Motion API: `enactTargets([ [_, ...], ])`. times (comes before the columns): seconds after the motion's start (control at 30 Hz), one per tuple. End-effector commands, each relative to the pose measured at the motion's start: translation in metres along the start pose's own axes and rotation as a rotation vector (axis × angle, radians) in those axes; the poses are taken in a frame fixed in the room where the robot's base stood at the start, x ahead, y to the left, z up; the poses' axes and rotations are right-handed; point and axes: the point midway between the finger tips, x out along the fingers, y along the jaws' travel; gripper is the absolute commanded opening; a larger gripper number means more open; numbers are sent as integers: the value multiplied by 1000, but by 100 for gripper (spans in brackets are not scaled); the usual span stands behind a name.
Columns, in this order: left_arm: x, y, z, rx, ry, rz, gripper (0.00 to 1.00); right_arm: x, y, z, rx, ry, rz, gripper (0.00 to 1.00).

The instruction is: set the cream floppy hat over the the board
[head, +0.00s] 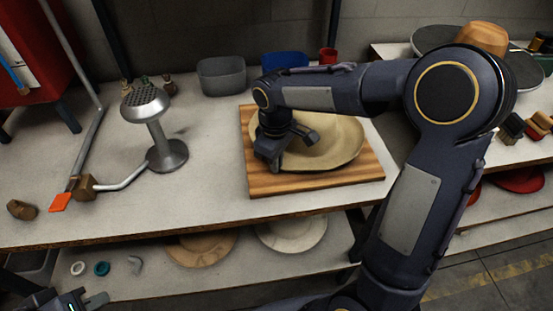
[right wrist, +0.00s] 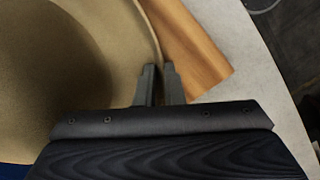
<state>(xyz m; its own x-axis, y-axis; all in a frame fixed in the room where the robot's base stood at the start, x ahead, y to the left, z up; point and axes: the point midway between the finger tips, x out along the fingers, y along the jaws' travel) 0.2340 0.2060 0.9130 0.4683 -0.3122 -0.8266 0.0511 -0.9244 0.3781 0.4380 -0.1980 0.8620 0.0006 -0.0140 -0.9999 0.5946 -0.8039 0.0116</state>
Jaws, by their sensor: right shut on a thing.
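The cream floppy hat (head: 345,143) lies over the striped wooden board (head: 310,185) on the workbench, with its brim spread wide. My right gripper (head: 274,152) is at the hat's left side and is shut on its brim. In the right wrist view the closed fingers (right wrist: 160,85) pinch the edge of the hat (right wrist: 95,40), with the board (right wrist: 195,45) beside it. My right arm and gripper hide part of the hat and the board's back left. My left gripper (head: 80,301) is at the bottom left edge, partly cut off, away from the hat; its opening is unclear.
A metal stand with a perforated head (head: 150,105) stands left of the board. A grey bin (head: 221,77), a blue bin (head: 284,60) and a red cup (head: 328,55) line the back. More hats (head: 291,232) lie on the lower shelf.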

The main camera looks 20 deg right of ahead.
Motion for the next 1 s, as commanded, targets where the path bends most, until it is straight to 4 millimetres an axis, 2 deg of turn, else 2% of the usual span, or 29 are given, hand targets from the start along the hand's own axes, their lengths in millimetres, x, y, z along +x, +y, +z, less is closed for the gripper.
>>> enactTargets([
  [0.1, 1, 0, 1, 0, 0, 0, 0, 2, 0, 0, 0, 0, 1, 0],
  [0.13, 1, 0, 0, 0, 0, 0, 0, 1, 0, 0, 0, 0, 1, 12],
  [0.3, 1, 0, 0, 0, 0, 0, 0, 1, 0, 0, 0, 0, 0, 34],
  [0.63, 0, 0, 0, 0, 0, 0, 0, -4, 0, 0, 0, 2, 1, 34],
  [1.0, -8, 4, -4, 0, 0, 0, 0, -62, 0, -1, 1, 3, 1, 34],
])
